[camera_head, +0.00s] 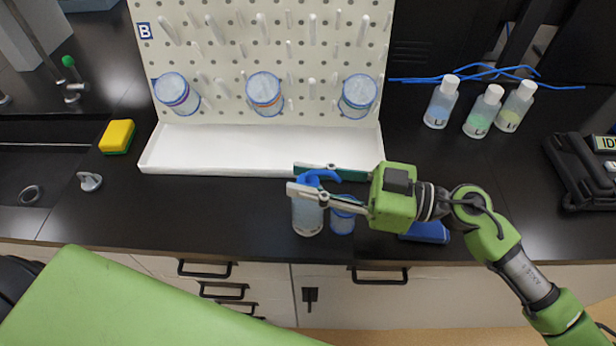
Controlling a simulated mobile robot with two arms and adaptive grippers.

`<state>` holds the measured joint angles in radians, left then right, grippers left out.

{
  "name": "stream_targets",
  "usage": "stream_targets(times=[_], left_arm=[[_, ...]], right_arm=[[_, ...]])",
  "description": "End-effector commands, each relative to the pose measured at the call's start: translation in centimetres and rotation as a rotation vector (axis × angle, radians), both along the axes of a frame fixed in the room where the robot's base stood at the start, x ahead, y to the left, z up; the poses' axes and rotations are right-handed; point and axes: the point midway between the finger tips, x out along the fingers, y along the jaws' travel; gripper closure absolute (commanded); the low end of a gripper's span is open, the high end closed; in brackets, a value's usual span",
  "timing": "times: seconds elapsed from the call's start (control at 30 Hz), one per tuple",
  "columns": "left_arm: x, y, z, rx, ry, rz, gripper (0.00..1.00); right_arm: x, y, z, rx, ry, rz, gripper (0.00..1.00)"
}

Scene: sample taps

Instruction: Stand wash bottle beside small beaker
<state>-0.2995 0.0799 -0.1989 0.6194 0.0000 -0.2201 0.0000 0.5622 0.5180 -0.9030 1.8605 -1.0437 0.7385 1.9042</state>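The wash bottle (308,218), clear with a blue cap and bent nozzle (325,178), stands upright near the counter's front edge. The small beaker (342,220), with a blue-tinted rim, stands just right of it; I cannot tell whether they touch. My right gripper (297,180) reaches in from the right above the beaker, fingers apart on either side of the bottle's blue top. The near finger hides part of the bottle's upper body. I see no clear finger contact. My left gripper is out of view.
A white tray (260,168) lies behind, below a pegboard (225,60) with several pegs and 3 beakers. Three capped bottles (486,112) stand at the back right. A yellow sponge (117,137) lies by the sink at left. A blue object (428,232) sits under my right arm.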

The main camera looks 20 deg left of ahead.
Motion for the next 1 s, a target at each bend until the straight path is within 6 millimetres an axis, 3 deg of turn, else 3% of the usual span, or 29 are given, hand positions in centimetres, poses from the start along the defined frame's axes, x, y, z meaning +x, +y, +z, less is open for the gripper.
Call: stream_targets(times=[0.23, 0.7, 1.0], left_arm=[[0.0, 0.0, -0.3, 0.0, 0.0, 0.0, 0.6], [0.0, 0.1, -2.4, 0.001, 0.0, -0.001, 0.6], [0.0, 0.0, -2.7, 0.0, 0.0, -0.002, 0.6]], right_arm=[[0.1, -0.7, 0.1, -0.002, 0.0, -0.003, 0.78], [1.0, -9.8, 0.0, -0.004, 0.0, -0.003, 0.78], [1.1, -12.0, 0.2, 0.0, -0.001, 0.0, 0.78]])
